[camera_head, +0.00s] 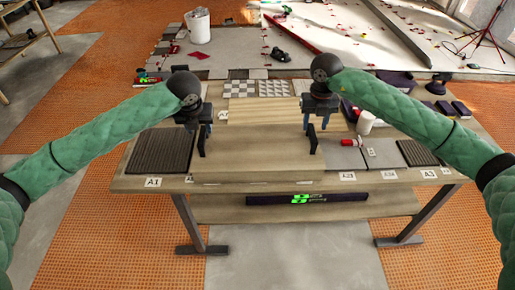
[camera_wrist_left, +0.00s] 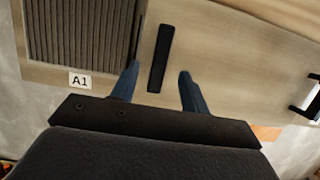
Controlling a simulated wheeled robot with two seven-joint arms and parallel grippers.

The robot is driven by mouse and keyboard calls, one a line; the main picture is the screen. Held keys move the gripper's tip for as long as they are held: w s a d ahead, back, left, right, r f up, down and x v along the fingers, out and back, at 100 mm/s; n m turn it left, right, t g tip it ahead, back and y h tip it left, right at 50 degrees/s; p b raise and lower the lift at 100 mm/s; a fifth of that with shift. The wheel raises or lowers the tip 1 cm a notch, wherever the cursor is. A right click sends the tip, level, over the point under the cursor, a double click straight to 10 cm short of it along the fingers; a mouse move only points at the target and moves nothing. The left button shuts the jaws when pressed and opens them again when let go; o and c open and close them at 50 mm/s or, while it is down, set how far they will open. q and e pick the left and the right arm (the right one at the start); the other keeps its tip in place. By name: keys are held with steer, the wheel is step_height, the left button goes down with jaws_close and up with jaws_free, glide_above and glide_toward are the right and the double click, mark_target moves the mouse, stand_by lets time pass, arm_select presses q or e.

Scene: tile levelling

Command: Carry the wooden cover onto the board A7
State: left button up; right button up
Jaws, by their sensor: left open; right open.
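The wooden cover (camera_head: 257,150) appears to be the pale panel lying across the middle of the table, with a black handle (camera_head: 202,141) on its left and another black handle (camera_head: 312,138) on its right. My left gripper (camera_head: 200,129) is open just above the left handle. In the left wrist view, that handle (camera_wrist_left: 160,58) lies between the lines of my open left gripper's fingers (camera_wrist_left: 158,80), apparently without contact. My right gripper (camera_head: 316,125) is open above the right handle. I cannot read an A7 label anywhere, so I cannot tell which board is A7.
A dark ribbed mat (camera_head: 161,152) lies left, by the A1 label (camera_head: 153,182). Another dark mat (camera_head: 416,153) lies right. A red-tipped tool (camera_head: 351,142) and a white cup (camera_head: 365,122) stand close to my right gripper. Patterned tiles (camera_head: 273,88) lie at the back.

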mark_target(202, 135)
arm_select(q)
steer(key=shift+x, duration=3.8)
arm_select(e)
steer(key=shift+f, duration=3.8)
arm_select(q)
jaws_close()
arm_select(e)
jaws_close()
arm_select(q)
steer(key=shift+r, duration=0.1)
